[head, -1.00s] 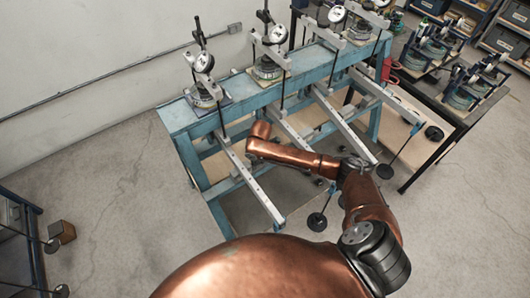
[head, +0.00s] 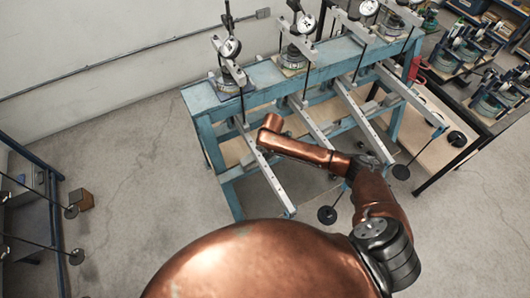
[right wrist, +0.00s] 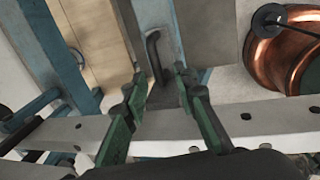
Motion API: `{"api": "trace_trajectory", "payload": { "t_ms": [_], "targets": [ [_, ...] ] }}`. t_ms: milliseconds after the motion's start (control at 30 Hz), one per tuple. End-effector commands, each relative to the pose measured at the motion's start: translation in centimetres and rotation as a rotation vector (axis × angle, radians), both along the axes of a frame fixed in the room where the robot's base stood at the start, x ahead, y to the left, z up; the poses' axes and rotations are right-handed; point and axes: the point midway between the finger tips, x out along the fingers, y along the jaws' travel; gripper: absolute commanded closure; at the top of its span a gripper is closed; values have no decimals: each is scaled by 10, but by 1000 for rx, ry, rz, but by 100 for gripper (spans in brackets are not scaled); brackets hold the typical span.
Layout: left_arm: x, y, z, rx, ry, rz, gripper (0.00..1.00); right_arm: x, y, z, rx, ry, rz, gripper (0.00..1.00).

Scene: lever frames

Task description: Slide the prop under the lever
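Several grey lever bars stick out from a blue bench in the head view; one lever (head: 265,178) ends near the big copper part of my body. My copper right arm reaches over the middle levers, and its gripper tips are hidden there. In the right wrist view my right gripper (right wrist: 161,78) has its green-padded fingers apart. A grey lever bar with holes (right wrist: 265,120) crosses behind the fingers. Between and beyond the tips is a dark curved handle (right wrist: 154,55) on a grey surface; I cannot tell if it belongs to the prop. My left gripper is out of view.
The blue bench (head: 260,78) carries several dial gauges. Black disc weights (head: 327,215) hang on rods from the lever ends. The floor between is clear.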

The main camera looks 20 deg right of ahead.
Motion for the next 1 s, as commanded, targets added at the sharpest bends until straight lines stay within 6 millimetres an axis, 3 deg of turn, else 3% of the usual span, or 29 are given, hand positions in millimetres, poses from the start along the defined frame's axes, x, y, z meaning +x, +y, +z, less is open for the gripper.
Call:
{"api": "trace_trajectory", "payload": {
  "t_ms": [167, 267, 700, 1000],
  "targets": [
    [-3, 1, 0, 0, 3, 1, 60, 0, 0, 7, 0, -2, 1, 74],
    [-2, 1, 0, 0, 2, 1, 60, -2, -1, 21, -1, -4, 0, 74],
    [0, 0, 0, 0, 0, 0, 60, -19, -3, 103, 0, -3, 2, 74],
    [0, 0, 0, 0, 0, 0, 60, -23, -3, 118, 0, 0, 0, 74]
  ]
}}
